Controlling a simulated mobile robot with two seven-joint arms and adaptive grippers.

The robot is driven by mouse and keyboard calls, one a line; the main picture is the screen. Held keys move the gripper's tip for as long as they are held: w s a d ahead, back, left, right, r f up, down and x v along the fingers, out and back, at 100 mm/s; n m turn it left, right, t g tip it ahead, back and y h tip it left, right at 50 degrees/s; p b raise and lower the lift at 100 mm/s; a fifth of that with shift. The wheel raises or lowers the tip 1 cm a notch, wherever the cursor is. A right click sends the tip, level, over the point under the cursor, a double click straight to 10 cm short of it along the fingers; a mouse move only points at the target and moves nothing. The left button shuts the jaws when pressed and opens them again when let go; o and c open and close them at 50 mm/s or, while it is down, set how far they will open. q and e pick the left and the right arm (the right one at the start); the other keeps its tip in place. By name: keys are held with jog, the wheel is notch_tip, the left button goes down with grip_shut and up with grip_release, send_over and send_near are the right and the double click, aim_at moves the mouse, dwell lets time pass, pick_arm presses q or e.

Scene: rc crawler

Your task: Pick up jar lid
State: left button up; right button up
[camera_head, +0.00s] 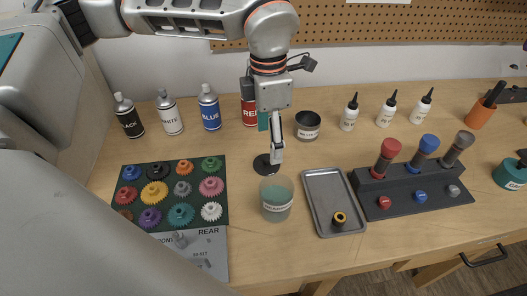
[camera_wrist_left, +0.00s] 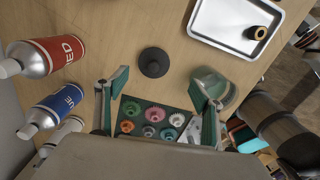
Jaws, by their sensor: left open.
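The jar lid, a flat black disc with a small raised centre, lies on the wooden table behind the glass jar in the head view (camera_head: 264,167). In the left wrist view the lid (camera_wrist_left: 154,62) is fully visible, beyond the fingertips and roughly between their lines. My left gripper (camera_head: 271,140) points down above the lid, partly covering it in the head view. In the wrist view its two teal-padded fingers (camera_wrist_left: 160,86) are wide apart with nothing between them. The glass jar (camera_head: 276,200) with teal contents stands just in front of the lid, close to the right finger.
A metal tray (camera_head: 326,188) with a small black-and-yellow part lies right of the jar. A gear board (camera_head: 228,188) is at left. Spray cans, including the red can (camera_head: 249,111), and a dark labelled cup (camera_head: 308,126) stand behind. A black tool rack (camera_head: 415,195) is at right.

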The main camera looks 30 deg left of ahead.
aim_at(267, 157)
pick_arm(q)
jog(key=shift+w+a+f, duration=0.1)
jog(key=shift+a, duration=0.2)
jog(key=shift+f, duration=1.25)
jog(key=f, duration=0.5)
jog(key=shift+w+a+f+p, duration=0.15)
jog(key=shift+w+p, duration=0.1)
jog(key=shift+p, duration=0.15)
jog(key=c, duration=1)
